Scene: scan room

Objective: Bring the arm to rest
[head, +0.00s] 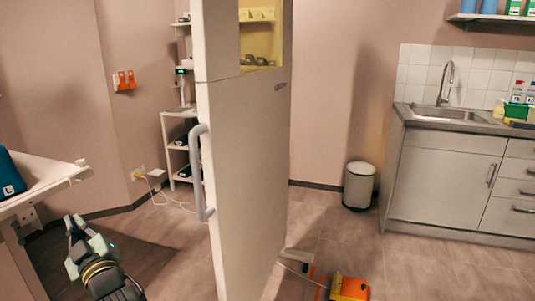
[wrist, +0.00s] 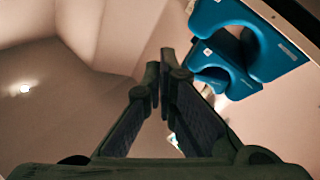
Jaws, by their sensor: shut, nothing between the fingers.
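My gripper (head: 76,222) is at the lower left of the head view, with my arm coming up from the bottom edge. It is beside the end of the white table and left of the white door, touching neither as far as I can see. In the wrist view the fingers (wrist: 160,75) are together at their tips, with nothing held.
A white door (head: 245,170) with a grey handle (head: 201,170) stands mid-view. The white table (head: 55,181) holds a blue item (head: 9,175). Blue padded shapes (wrist: 235,38) show in the wrist view. An orange-yellow object (head: 349,288) lies on the floor; a bin (head: 359,187) stands behind.

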